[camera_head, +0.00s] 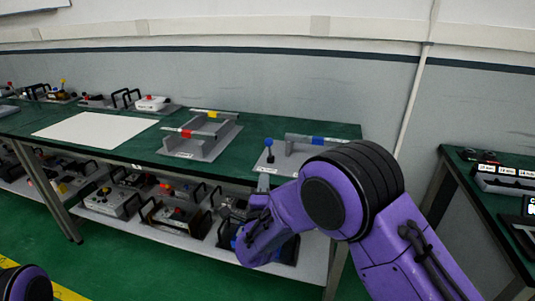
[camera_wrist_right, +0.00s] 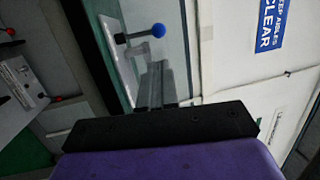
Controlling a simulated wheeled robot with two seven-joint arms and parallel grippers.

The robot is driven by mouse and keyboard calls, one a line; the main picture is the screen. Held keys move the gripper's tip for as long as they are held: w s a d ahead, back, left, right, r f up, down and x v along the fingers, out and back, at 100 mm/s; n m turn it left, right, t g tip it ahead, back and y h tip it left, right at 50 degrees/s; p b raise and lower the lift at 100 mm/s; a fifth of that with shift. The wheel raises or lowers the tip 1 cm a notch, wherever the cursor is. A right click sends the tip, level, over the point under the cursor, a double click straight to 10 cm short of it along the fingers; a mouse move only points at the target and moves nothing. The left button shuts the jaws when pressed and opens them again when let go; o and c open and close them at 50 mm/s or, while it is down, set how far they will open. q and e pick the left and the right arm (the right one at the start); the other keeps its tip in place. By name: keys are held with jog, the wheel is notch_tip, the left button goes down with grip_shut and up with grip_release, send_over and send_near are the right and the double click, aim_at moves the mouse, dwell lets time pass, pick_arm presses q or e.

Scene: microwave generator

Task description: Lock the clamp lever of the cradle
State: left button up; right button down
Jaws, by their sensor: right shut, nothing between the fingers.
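A grey cradle (camera_head: 288,162) with a blue patch stands near the right end of the green-topped bench. Its clamp lever (camera_head: 269,145) has a blue ball knob and stands roughly upright at the cradle's left side. My right gripper (camera_head: 263,182) is shut and empty at the bench's front edge, just in front of the lever; the arm hides part of the cradle. In the right wrist view the blue knob (camera_wrist_right: 158,30) on its dark rod lies beyond the shut fingertips (camera_wrist_right: 156,68), apparently apart from them. My left gripper is out of view.
A second grey cradle (camera_head: 205,133) with red and yellow patches stands to the left, beside a white sheet (camera_head: 95,130). The lower shelf (camera_head: 180,237) holds several boxed devices. Another bench (camera_head: 480,210) stands at right.

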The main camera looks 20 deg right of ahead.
aim_at(269, 145)
jog(key=p+x, duration=0.3)
jog(key=x, duration=1)
jog(key=shift+p, duration=0.4)
jog(key=shift+w+d, duration=0.25)
jog(key=shift+w, duration=0.2)
jog(key=shift+r, duration=0.1)
